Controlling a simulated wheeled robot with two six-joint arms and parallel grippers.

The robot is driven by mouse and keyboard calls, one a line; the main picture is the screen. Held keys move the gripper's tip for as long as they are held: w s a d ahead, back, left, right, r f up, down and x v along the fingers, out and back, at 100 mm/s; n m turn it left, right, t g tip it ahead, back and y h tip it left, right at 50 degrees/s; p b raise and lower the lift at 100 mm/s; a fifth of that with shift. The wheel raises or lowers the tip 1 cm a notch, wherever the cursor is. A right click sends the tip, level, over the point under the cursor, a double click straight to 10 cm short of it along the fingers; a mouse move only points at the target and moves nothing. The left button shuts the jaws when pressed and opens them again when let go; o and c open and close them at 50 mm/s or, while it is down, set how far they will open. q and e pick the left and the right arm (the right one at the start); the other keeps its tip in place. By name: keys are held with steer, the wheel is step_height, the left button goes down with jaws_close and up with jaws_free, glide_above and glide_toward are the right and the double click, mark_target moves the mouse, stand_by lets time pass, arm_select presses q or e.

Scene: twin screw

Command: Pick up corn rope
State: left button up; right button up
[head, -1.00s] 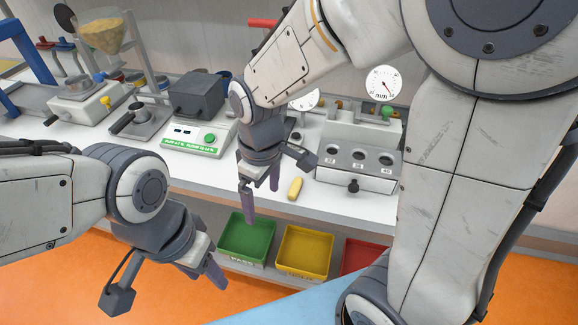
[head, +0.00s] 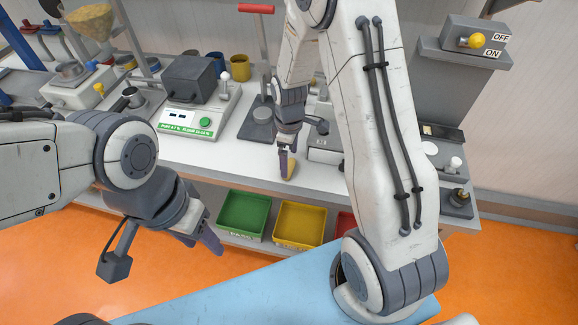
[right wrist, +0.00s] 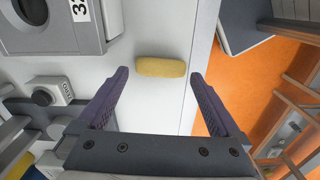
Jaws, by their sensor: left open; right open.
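The corn rope is a short yellow piece (head: 291,169) lying on the white bench top near its front edge. In the right wrist view the yellow piece (right wrist: 161,67) lies crosswise just beyond and between the fingertips. My right gripper (head: 286,166) is open and empty, right beside the piece in the head view, hiding part of it. In the right wrist view its purple fingers (right wrist: 158,72) stand wide apart. My left gripper (head: 212,240) is open and empty, low at the left, in front of the bench and away from the piece.
A green bin (head: 244,213), a yellow bin (head: 299,225) and a partly hidden red bin (head: 345,222) sit below the bench edge. A tester with a green button (head: 200,115) stands left. A grey box device (right wrist: 52,25) is close to the right gripper.

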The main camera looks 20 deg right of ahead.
mark_target(289, 168)
steer(key=shift+f, duration=1.5)
steer(key=shift+c, duration=0.3)
steer(key=c, duration=0.5)
steer(key=shift+c, duration=0.2)
steer(key=shift+r, duration=0.15)
